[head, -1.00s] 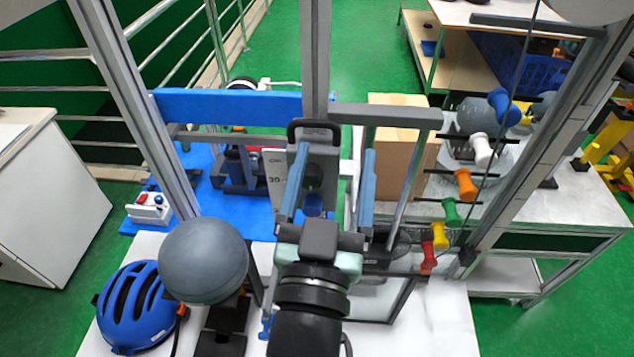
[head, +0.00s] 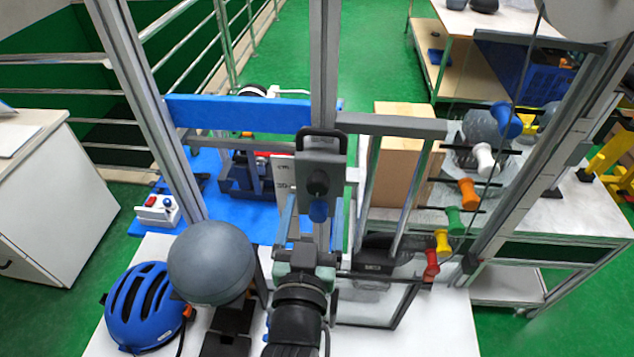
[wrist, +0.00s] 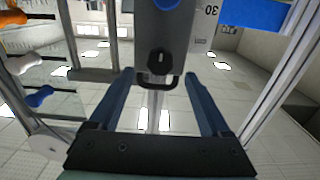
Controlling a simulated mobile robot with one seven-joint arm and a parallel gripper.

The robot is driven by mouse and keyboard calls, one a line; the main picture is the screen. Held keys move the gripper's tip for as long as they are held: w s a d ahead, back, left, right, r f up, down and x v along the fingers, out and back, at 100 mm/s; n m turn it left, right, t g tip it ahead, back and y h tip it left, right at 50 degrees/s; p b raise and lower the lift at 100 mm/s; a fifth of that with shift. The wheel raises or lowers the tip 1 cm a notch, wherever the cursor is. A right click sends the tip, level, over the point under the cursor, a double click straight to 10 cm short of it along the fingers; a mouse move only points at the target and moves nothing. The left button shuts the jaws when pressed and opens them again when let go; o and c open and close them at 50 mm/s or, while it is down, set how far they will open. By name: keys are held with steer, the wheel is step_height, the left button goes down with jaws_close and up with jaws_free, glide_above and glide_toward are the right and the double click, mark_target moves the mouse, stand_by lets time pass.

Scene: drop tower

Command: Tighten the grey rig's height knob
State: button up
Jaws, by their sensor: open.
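The grey rig's carriage (head: 306,152) is a dark grey block on the upright post, with a black handle on top. It bears a black knob (head: 317,184) and, below that, a blue knob (head: 319,211). I cannot tell which is the height knob. My gripper (head: 312,203) is open and empty, its two blue fingers apart in front of the carriage's lower part. The wrist view looks upside down: the black knob (wrist: 160,61) shows beyond and between the fingertips, and the blue knob (wrist: 166,3) is cut by the top edge.
A grey ball (head: 212,262) and a blue helmet (head: 143,305) are at left on the white table. A blue crossbar (head: 240,110) and a cardboard box (head: 400,150) stand behind. Rig posts flank my arm.

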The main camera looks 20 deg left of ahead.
mark_target(318, 188)
steer(key=shift+p+x, duration=0.4)
steer(key=shift+x, duration=1.8)
jaws_close()
